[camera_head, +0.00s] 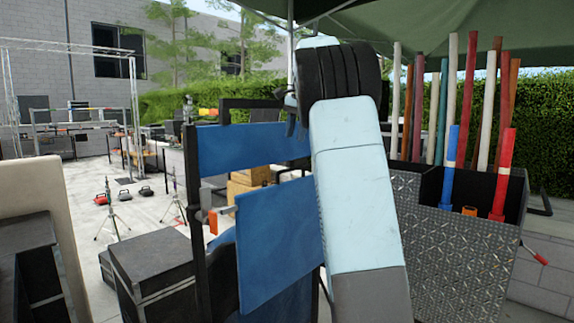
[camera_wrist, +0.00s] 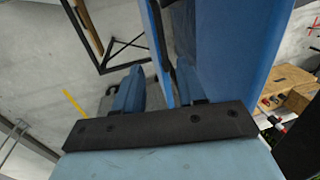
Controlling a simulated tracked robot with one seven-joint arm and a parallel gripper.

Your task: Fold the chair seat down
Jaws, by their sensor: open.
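The folding chair has a black frame (camera_head: 200,225), a blue back strip (camera_head: 240,147) and a blue seat panel (camera_head: 275,250). The seat panel stands tilted steeply up below the back strip. My arm hides the chair's right side in the head view. My gripper (camera_wrist: 157,88) is open, with its two blue fingers apart. In the wrist view, a narrow blue edge runs between the fingers, and a wide blue panel (camera_wrist: 238,50) lies to their right. I cannot tell which chair panel each is, or whether the fingers touch it.
Black cases (camera_head: 155,270) stand left of the chair. A metal-plate bin (camera_head: 450,245) with several coloured poles stands to the right. Wooden boxes (camera_head: 250,177) sit behind the chair. Light stands (camera_head: 113,210) and open paving lie farther left.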

